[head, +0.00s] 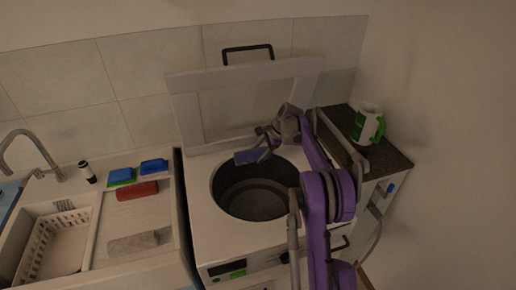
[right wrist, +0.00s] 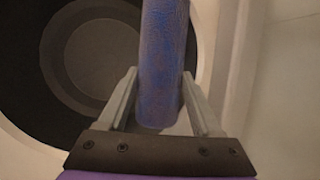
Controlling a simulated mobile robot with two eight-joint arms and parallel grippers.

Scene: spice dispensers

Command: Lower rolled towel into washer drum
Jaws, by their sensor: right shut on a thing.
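A blue rolled towel (head: 246,157) is held over the far rim of the round washer drum opening. In the right wrist view the towel (right wrist: 163,60) stands between the two fingers, with the dark drum (right wrist: 95,55) behind and to its left. My right gripper (head: 264,150) is shut on the towel near one end. The drum (head: 252,196) in the head view looks dark and empty, with its right edge partly covered by my purple right arm. The washer's lid (head: 215,100) stands raised at the back. My left gripper is not in view.
Left of the washer is a sink counter with a white basket (head: 38,262), a grey rolled cloth (head: 138,242), a red rolled cloth (head: 136,191) and blue and green pieces (head: 121,176). A dark cabinet top right of the washer bears a green and white mug (head: 367,124).

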